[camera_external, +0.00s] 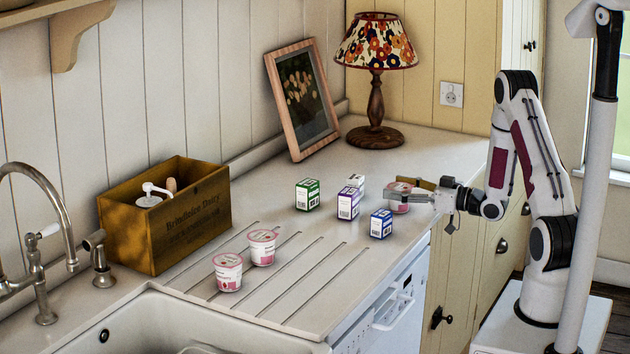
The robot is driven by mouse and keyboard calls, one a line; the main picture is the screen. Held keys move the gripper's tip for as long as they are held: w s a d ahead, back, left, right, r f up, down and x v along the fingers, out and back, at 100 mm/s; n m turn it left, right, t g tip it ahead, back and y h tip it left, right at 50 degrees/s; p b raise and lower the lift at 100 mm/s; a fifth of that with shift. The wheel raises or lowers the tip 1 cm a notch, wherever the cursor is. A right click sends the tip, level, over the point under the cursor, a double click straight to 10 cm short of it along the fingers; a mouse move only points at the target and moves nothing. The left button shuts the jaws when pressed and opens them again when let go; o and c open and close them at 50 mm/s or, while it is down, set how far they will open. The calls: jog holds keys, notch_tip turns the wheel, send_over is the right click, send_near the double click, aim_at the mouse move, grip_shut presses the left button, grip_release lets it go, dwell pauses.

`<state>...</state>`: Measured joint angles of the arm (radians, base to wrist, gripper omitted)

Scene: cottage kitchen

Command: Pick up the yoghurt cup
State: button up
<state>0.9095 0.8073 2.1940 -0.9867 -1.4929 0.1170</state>
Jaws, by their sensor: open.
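One pink-and-white yoghurt cup (396,205) stands upright at the right part of the counter, near its front edge. My gripper (408,191) reaches in from the right, level, with its jaws open at this cup. The fingers overlap the cup in the picture and hide part of it; I cannot tell whether they touch it. Two more yoghurt cups stand upright on the grooved drainboard, one at the back (262,249) and one nearer the sink (228,274).
Green (308,195), purple (348,204) and blue (381,224) boxes stand left of my gripper, with a paler box behind the purple one. A wooden crate (185,235), a picture frame (303,97) and a lamp (375,105) stand farther back. The sink (160,325) is front left.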

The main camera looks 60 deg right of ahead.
aim_at(398, 187)
jog(key=c, duration=1.2)
jog(key=shift+c, duration=0.2)
jog(key=shift+r, duration=0.1)
jog(key=shift+r, duration=4.9)
jog(key=shift+w, duration=0.1)
